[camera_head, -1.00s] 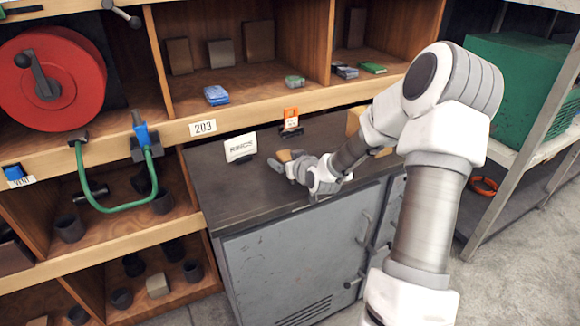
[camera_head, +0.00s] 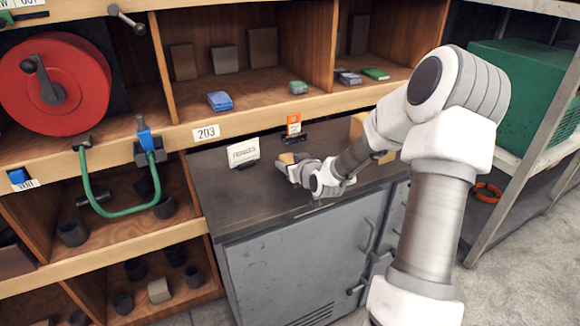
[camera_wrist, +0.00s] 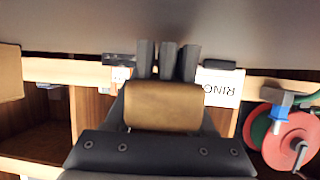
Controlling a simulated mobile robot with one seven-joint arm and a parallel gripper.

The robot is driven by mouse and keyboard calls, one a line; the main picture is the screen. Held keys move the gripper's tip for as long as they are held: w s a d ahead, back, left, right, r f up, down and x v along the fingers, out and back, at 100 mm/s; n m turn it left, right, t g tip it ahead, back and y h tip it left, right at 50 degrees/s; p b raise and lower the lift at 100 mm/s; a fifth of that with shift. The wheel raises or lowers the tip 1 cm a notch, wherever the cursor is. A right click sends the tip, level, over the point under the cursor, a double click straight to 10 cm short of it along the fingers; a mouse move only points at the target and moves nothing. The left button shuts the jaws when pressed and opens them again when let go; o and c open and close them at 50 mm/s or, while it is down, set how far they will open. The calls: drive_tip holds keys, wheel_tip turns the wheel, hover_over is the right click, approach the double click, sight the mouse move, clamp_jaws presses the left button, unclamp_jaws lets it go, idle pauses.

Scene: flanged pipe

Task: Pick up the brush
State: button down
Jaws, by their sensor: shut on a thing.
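The thing I take as the brush shows a tan, block-like part (camera_wrist: 163,106) in the middle of the wrist view. In the head view its tan top (camera_head: 287,158) shows at my gripper's tip. My gripper (camera_head: 291,166) is low over the dark counter top and shut on it. Three dark upright prongs (camera_wrist: 167,60) stand beyond the tan part in the wrist view; I cannot tell whether they are fingers or part of the brush. The lower side of the brush is hidden, and I cannot tell whether it touches the counter.
The dark counter top (camera_head: 235,195) is mostly clear. A white sign (camera_head: 243,152) and an orange tag (camera_head: 293,124) stand behind my gripper. A tan box (camera_head: 357,128) is behind my arm. A wooden shelf edge (camera_head: 255,118) runs above the counter's back.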

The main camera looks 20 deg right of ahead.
drive_tip(key=r, duration=0.1)
drive_tip(key=d+r, duration=0.1)
drive_tip(key=r, duration=0.2)
drive_tip(key=shift+s+d+r+p, duration=0.15)
drive_tip(key=shift+s+d+p, duration=0.1)
drive_tip(key=shift+p, duration=0.15)
drive_tip(key=s+d+r+p, duration=0.3)
drive_tip(key=d+r, duration=0.3)
drive_tip(key=d, duration=0.4)
drive_tip(key=s+a+n+y, duration=0.1)
drive_tip(key=s+a+y, duration=0.1)
drive_tip(key=a, duration=1.2)
drive_tip(key=s+a+f+n+y, duration=0.1)
drive_tip(key=s+a, duration=0.3)
drive_tip(key=a, duration=1)
drive_tip(key=shift+s+a+n+g+y, duration=0.2)
drive_tip(key=shift+s+n+g+y, duration=0.15)
drive_tip(key=shift+n+y, duration=0.35)
drive_tip(key=shift+w+a, duration=0.1)
